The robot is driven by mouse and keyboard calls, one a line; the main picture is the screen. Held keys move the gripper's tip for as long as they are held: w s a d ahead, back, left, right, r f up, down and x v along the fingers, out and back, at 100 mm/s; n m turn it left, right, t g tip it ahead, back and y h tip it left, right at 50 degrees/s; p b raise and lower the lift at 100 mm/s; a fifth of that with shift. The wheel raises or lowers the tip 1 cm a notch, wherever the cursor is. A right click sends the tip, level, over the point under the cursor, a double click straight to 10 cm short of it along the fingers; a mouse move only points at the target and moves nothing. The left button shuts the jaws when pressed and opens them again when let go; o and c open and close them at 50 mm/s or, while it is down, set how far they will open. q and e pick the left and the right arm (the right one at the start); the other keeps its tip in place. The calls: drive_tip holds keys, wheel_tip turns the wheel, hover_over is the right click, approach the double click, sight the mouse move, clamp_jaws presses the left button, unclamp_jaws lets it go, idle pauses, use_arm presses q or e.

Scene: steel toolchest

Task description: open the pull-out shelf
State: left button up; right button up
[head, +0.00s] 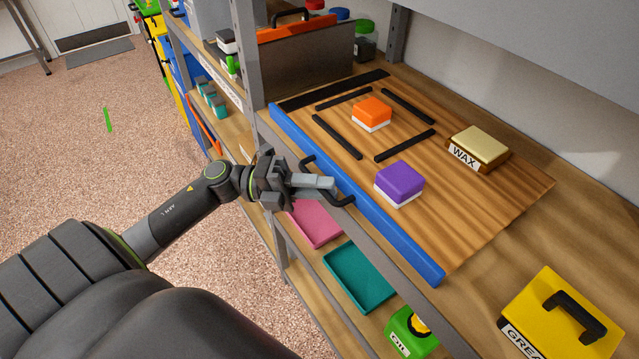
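The pull-out shelf is a wooden board (455,215) with a blue front edge (360,200), lying on a level of the steel rack. A black bar handle (343,201) sticks out from the blue edge. My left gripper (325,186) is at this handle, its pale fingers covering the middle of the bar. The fingers look close together, but I cannot tell whether they are closed on the bar. An orange-topped block (371,112), a purple-topped block (399,181) and a tan block labelled WAX (478,147) sit on the board. My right gripper is not in view.
A rack post (246,45) stands left of the board. Below are a pink tray (316,222), a teal tray (357,276) and a green container (411,331). A yellow box (562,318) with a black handle stands right. The floor (90,140) at left is mostly clear.

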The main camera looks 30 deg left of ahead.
use_arm(q)
clamp_jaws()
idle(0.5)
